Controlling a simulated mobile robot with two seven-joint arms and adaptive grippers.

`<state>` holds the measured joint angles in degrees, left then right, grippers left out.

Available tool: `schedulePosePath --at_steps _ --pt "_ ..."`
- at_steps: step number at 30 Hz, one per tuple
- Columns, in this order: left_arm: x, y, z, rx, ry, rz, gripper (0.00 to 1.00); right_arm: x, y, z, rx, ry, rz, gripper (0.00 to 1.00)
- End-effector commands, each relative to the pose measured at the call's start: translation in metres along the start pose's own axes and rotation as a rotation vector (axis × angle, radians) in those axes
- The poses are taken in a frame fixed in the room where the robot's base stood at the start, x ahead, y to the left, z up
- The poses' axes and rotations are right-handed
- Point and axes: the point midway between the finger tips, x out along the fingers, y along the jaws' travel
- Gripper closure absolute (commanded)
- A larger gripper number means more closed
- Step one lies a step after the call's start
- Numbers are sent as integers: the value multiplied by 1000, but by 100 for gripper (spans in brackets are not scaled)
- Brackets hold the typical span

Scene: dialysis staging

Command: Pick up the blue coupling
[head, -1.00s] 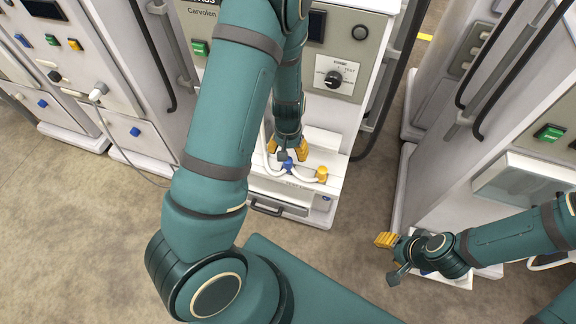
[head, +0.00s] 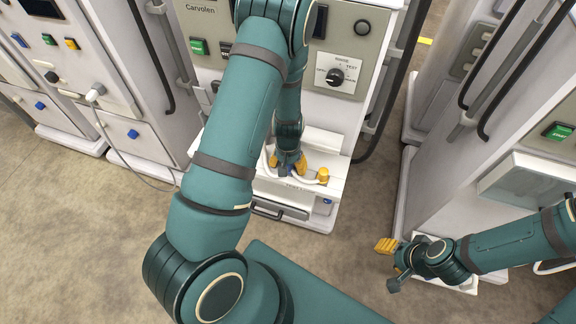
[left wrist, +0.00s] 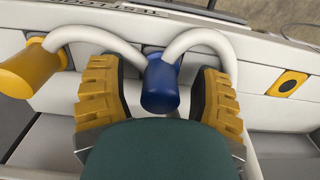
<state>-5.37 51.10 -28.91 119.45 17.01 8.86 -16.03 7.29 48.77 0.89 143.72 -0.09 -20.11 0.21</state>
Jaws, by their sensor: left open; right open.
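The blue coupling (left wrist: 160,86) sits at the end of a white hose in the left wrist view. In the head view, my left gripper (head: 291,165) is over the ledge of the middle machine and largely hides the coupling. My right gripper (head: 390,264) is open and empty at the lower right, away from the coupling.
A yellow coupling (head: 323,175) on a white hose sits right of my left gripper; it also shows in the left wrist view (left wrist: 30,70). The middle machine (head: 350,40) rises behind. Other machines stand at both sides. The brown floor (head: 90,230) at left is clear.

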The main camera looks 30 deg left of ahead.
Motion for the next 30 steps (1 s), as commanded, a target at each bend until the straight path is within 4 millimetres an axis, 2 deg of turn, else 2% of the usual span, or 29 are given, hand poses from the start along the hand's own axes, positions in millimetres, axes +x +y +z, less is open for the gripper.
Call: schedulePosePath --at_steps 1,5,6,7,15,19,30 --pt "0 0 0 0 0 0 33 0 0 0 0 0 0 53" --pt "0 0 0 0 -1 0 79 0 0 0 0 0 0 53" --pt "0 0 0 0 -1 0 93 0 0 0 0 0 0 53" --pt "0 0 0 0 -1 0 100 0 0 0 0 0 0 53" --pt "-1 0 0 0 -1 0 100 0 0 0 0 0 0 53" --pt "-9 0 0 1 0 0 100 -3 -1 0 0 -1 0 53" --pt "-77 0 0 1 2 0 100 -22 -8 0 2 -5 0 53"
